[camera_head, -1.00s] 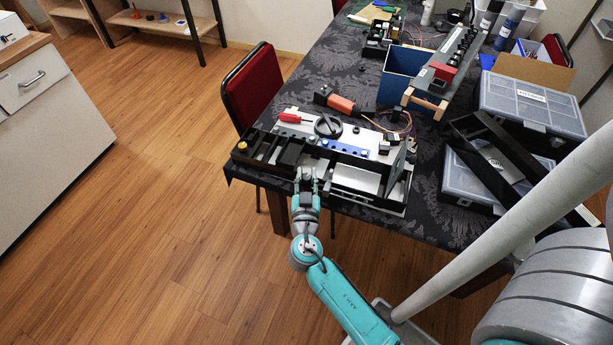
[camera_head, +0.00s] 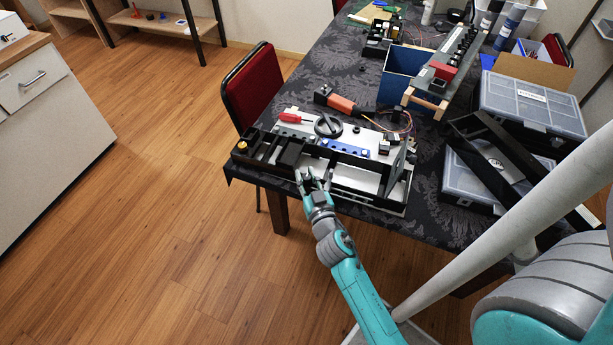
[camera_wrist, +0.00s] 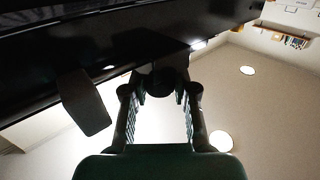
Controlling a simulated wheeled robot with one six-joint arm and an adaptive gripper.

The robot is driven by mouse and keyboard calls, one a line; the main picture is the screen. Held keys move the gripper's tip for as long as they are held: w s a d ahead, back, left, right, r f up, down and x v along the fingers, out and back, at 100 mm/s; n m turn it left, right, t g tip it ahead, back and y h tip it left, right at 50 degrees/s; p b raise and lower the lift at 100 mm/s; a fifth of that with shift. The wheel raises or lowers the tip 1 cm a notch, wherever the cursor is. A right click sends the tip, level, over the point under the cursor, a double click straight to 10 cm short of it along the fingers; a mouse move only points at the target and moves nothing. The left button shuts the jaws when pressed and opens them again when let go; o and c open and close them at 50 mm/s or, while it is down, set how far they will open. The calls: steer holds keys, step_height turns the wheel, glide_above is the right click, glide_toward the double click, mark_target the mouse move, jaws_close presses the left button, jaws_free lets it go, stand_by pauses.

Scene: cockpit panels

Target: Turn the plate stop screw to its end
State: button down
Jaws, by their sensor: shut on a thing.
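My gripper (camera_head: 309,182) is at the front edge of the cockpit panel assembly (camera_head: 265,168) on the table. In the wrist view my gripper (camera_wrist: 160,98) has its two ridged fingers on either side of a dark round knob, which I take to be the plate stop screw (camera_wrist: 159,80). The fingers are shut on it near their tips. It sits under the black edge of the panel (camera_wrist: 150,32). In the head view the screw is too small and hidden by my gripper to make out. Its turn angle cannot be told.
A dark flat tab (camera_wrist: 84,103) hangs from the panel, left of my fingers. On the assembly are a black round knob (camera_head: 328,125) and a red-handled part (camera_head: 290,117). A red chair (camera_head: 253,88) stands at the table's left. The floor left of my arm is clear.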

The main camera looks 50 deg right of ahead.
mark_target(306, 176)
steer(key=shift+r, duration=0.15)
stand_by(0.4)
steer(key=c, duration=0.9)
jaws_free()
steer(key=shift+r, duration=0.15)
steer(key=shift+r, duration=4.9)
steer(key=s+a+f+n+y, duration=0.2)
steer(key=s+a+f+y, duration=0.15)
steer(key=s+a, duration=0.7)
steer(key=s+a+f+n+y, duration=0.3)
steer(key=s+a+f, duration=0.1)
steer(key=s+a, duration=0.6)
steer(key=s+a+r+n+y, duration=0.1)
steer(key=s+r+y, duration=0.1)
steer(key=s, duration=0.9)
steer(key=shift+s+a+r+g, duration=0.3)
steer(key=shift+s+r, duration=0.1)
steer(key=shift+r, duration=0.4)
